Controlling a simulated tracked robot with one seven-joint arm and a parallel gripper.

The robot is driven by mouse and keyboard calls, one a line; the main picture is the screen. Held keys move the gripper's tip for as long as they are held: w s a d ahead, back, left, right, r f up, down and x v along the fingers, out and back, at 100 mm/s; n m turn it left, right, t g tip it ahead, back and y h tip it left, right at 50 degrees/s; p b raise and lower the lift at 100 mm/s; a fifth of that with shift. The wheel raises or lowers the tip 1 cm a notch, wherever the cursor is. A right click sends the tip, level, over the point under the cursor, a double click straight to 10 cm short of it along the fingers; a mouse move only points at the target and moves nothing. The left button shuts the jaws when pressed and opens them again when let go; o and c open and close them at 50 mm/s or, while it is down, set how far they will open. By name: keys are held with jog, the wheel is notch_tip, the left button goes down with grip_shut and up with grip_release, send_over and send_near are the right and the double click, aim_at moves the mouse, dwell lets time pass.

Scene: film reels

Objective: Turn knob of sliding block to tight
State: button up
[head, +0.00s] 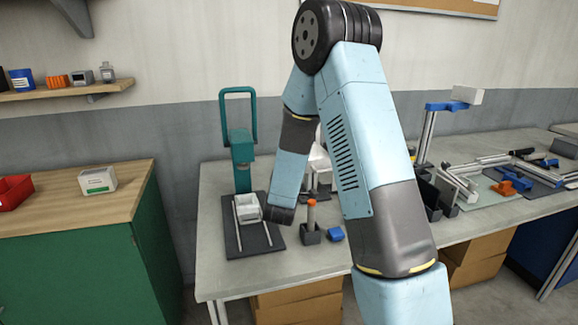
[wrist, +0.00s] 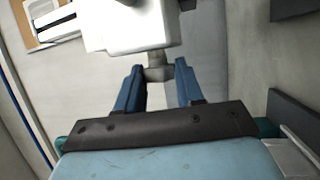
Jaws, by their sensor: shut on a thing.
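The sliding block (head: 248,207) is a pale grey-white block on two rails, on a dark base plate (head: 250,240) beneath a teal upright with a loop handle. In the wrist view the white block (wrist: 135,30) fills the top, with a grey knob (wrist: 158,73) on a short stem on its near side. My gripper (wrist: 158,78) has its blue fingers on either side of the knob, shut on it. In the head view my arm reaches down to the block's right side, and the fingers and knob are hidden. The knob's tightness cannot be told.
Right of the base plate stand a dark holder with an orange-topped tool (head: 311,217) and a blue piece (head: 336,234). A teal frame (head: 240,150) rises behind the block. The bench (head: 235,278) is clear in front.

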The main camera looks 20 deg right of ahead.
jog(key=shift+s+d+f, duration=0.1)
jog(key=shift+d+f, duration=0.05)
jog(key=shift+f, duration=0.15)
jog(key=o, duration=1)
jog(key=shift+r, duration=0.1)
jog(key=shift+o, duration=0.2)
jog(key=shift+r, duration=0.15)
